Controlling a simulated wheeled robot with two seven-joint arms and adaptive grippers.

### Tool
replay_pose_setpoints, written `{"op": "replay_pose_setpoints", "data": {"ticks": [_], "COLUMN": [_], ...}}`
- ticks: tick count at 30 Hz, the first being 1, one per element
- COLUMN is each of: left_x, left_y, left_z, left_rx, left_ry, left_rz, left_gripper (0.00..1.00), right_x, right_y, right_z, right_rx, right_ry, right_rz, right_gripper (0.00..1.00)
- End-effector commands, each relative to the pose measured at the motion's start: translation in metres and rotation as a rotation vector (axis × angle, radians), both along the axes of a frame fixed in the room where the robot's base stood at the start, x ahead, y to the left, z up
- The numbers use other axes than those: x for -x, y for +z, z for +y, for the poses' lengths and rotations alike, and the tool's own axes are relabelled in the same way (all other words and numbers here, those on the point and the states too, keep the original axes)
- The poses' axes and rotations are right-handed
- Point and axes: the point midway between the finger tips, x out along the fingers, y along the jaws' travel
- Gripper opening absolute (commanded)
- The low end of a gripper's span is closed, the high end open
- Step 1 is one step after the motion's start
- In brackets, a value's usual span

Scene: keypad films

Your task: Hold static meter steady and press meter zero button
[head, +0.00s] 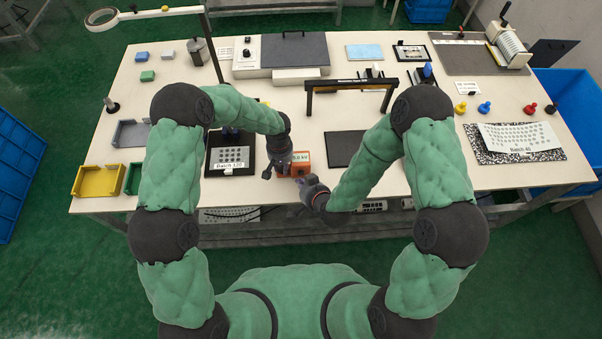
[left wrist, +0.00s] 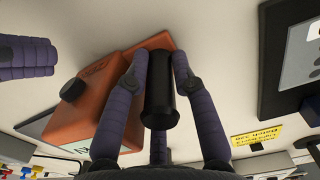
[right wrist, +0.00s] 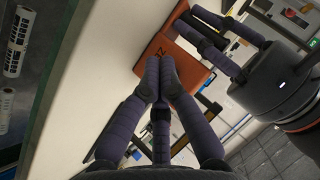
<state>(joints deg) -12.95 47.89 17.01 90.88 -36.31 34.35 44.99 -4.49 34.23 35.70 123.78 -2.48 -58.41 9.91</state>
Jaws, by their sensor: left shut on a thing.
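The static meter is an orange box (head: 303,159) near the table's front edge, with a lit readout on top. In the left wrist view the orange body (left wrist: 88,115) shows a black round button (left wrist: 72,91) near a marking and a black handle (left wrist: 160,95). My left gripper (head: 274,170) is shut on that handle. My right gripper (head: 306,187) is in front of the meter. In the right wrist view its fingertips (right wrist: 160,62) are together, in front of the orange face (right wrist: 172,50). In the left wrist view its fingers (left wrist: 25,56) are apart from the button.
A black tray with a batch card (head: 231,158) stands left of the meter, and a dark mat (head: 344,150) lies to its right. A black bar frame (head: 350,84) stands behind. A yellow bin (head: 98,181) is at the left front.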

Motion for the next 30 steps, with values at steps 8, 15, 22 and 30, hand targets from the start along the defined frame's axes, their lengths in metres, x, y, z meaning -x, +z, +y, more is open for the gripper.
{"op": "replay_pose_setpoints", "data": {"ticks": [8,15,22,30], "left_x": [0.005,0.005,0.005,0.005], "left_y": [-0.005,-0.005,-0.005,-0.005], "left_z": [0.0,0.0,0.0,0.0], "left_rx": [-0.003,-0.003,-0.003,-0.003], "left_ry": [-0.002,-0.002,-0.002,-0.002], "left_rz": [0.012,0.012,0.012,0.012], "left_gripper": [0.0,0.0,0.0,0.0], "right_x": [0.003,0.022,0.042,0.05], "right_y": [0.0,0.0,-0.001,0.0], "right_z": [0.0,0.0,0.0,0.0], "right_rx": [0.0,0.0,0.0,0.0], "right_ry": [0.0,0.0,0.0,0.0], "right_rz": [0.001,0.0,0.001,0.0], "right_gripper": [0.0,0.0,0.0,0.0]}}
